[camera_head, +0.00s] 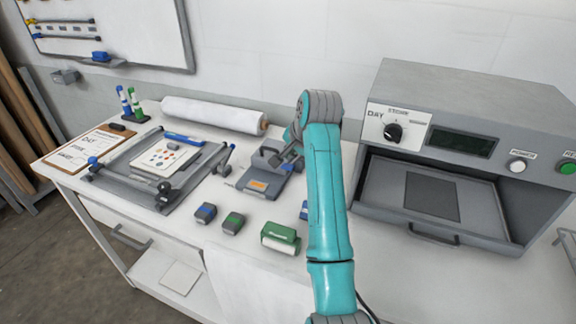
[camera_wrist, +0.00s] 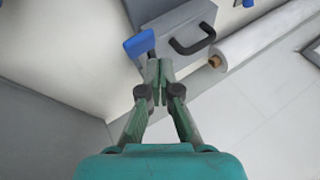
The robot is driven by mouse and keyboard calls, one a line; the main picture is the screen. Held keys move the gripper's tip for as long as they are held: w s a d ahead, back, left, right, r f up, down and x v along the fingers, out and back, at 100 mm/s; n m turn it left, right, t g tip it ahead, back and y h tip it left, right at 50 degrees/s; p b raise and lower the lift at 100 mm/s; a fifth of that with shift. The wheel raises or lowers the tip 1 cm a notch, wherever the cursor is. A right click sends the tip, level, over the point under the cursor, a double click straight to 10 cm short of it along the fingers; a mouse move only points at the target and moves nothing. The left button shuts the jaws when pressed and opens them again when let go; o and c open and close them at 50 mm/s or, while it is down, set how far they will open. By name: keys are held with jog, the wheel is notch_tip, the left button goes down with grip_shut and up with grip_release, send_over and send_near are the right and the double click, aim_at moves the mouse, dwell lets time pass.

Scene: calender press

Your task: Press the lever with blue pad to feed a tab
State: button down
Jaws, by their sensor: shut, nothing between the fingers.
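The blue pad (camera_wrist: 139,43) shows in the wrist view at the end of a short dark lever, beside a grey box-shaped device (camera_wrist: 180,22) with a black handle (camera_wrist: 192,36). In the head view the grey device (camera_head: 262,184) with an orange label stands mid-table; I cannot make out the blue pad there, likely behind my arm. My gripper (camera_wrist: 160,70) is shut and empty. Its fingertips are just below the pad in the wrist picture, close to the lever; I cannot tell whether they touch. In the head view my gripper (camera_head: 290,158) is over the device's right side.
A white roll (camera_head: 210,115) lies behind the device. A press with an open front (camera_head: 430,235) stands at right. A frame with a printed sheet (camera_head: 165,155) is at left. Small blocks (camera_head: 233,222) and a green stamp-like block (camera_head: 281,238) lie in front.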

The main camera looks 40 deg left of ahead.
aim_at(292, 165)
jog(key=shift+w+a+r, duration=0.1)
jog(key=shift+w+r, duration=0.1)
jog(key=shift+r, duration=0.6)
jog(key=shift+w+d+r, duration=0.1)
jog(key=shift+w+r, duration=0.1)
jog(key=shift+r, duration=0.55)
jog(key=shift+w+a+r, duration=0.1)
jog(key=shift+w+r, duration=0.1)
jog(key=shift+r, duration=0.6)
